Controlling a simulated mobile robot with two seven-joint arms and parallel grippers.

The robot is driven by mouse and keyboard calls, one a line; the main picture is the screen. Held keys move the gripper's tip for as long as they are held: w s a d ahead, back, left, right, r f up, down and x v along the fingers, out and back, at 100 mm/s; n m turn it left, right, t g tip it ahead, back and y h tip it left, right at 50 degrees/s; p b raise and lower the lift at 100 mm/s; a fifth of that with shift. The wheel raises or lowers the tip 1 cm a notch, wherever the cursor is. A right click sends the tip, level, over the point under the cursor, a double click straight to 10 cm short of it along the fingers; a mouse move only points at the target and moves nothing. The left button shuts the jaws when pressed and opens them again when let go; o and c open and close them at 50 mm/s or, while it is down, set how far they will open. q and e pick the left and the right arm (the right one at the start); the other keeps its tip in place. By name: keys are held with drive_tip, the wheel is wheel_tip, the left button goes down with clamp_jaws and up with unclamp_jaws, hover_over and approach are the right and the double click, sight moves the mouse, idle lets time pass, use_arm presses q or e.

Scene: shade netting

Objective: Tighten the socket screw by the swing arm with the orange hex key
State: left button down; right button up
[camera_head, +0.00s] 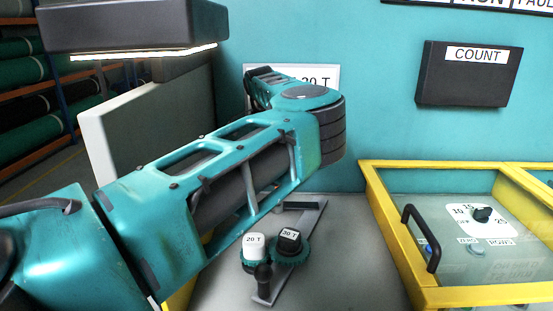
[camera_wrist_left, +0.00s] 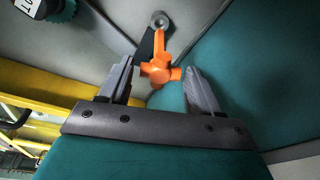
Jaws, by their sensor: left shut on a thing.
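The orange hex key (camera_wrist_left: 160,68) sits between the fingers of my left gripper (camera_wrist_left: 159,72), which is shut on it in the left wrist view. The key's narrow end points toward a round grey screw head (camera_wrist_left: 160,20) in a pale surface. I cannot tell whether the tip touches the screw. In the head view my left arm crosses the middle, and the key and screw do not show there. A flat grey metal arm (camera_head: 304,232), probably the swing arm, lies below my arm. My right gripper is in neither view.
Two knobbed gears, one white marked 20 T (camera_head: 254,243) and one black marked 30 T (camera_head: 290,240), stand beside the grey arm. A yellow-framed cover (camera_head: 392,229) with a black handle is at right. A COUNT box (camera_head: 468,85) hangs on the teal wall. A dark lamp (camera_head: 130,24) overhangs upper left.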

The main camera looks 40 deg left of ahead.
use_arm(q)
drive_tip(key=shift+r, duration=0.1)
drive_tip(key=shift+r, duration=1.95)
drive_tip(key=shift+f, duration=0.1)
drive_tip(key=shift+f, duration=0.6)
wheel_tip(320, 180, down, 5)
drive_tip(key=shift+b, duration=0.75)
drive_tip(key=shift+f, duration=0.35)
drive_tip(key=shift+r, duration=0.1)
